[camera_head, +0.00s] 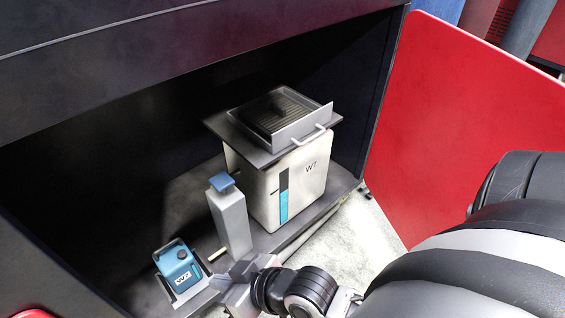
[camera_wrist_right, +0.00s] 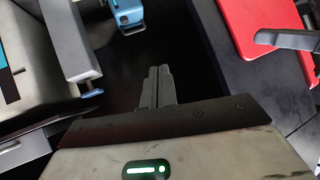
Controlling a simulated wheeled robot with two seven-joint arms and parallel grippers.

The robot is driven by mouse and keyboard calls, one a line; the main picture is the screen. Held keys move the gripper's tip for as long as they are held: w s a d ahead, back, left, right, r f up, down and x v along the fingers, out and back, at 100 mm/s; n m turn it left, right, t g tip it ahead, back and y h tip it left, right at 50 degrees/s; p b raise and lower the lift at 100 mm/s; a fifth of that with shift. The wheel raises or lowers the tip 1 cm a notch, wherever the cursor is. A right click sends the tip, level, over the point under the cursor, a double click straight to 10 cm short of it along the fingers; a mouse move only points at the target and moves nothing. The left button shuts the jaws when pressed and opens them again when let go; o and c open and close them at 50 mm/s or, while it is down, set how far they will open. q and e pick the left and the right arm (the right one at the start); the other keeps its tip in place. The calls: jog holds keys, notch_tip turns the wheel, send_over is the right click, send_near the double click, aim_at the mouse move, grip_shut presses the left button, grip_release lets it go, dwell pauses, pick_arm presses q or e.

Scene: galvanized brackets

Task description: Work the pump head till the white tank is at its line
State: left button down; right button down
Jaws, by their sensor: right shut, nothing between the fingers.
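The white tank (camera_head: 308,178), marked W7, stands inside the dark cabinet. Its upright gauge strip (camera_head: 284,196) is cyan in the lower part and dark above; a small dark mark sits left of the strip, near the top of the cyan. Left of the tank stands a grey pump column (camera_head: 233,218) with a blue pump head (camera_head: 222,182); the head also shows in the wrist view (camera_wrist_right: 92,93). My right gripper (camera_head: 228,277) is low in front of the column, apart from the head. Its fingers (camera_wrist_right: 158,85) are together and empty. My left gripper is out of view.
A blue W7 canister (camera_head: 178,264) sits in a small tray left of the pump. A grey tray with a slatted inside (camera_head: 298,128) rests on top of the tank. The open red door (camera_head: 455,110) bounds the right side.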

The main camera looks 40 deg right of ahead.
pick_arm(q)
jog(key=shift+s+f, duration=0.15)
pick_arm(e)
jog(key=shift+f, duration=0.15)
pick_arm(q)
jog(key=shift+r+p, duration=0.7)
jog(key=shift+p, duration=0.1)
pick_arm(e)
jog(key=shift+s+d+f, duration=0.1)
jog(key=shift+s+f, duration=0.1)
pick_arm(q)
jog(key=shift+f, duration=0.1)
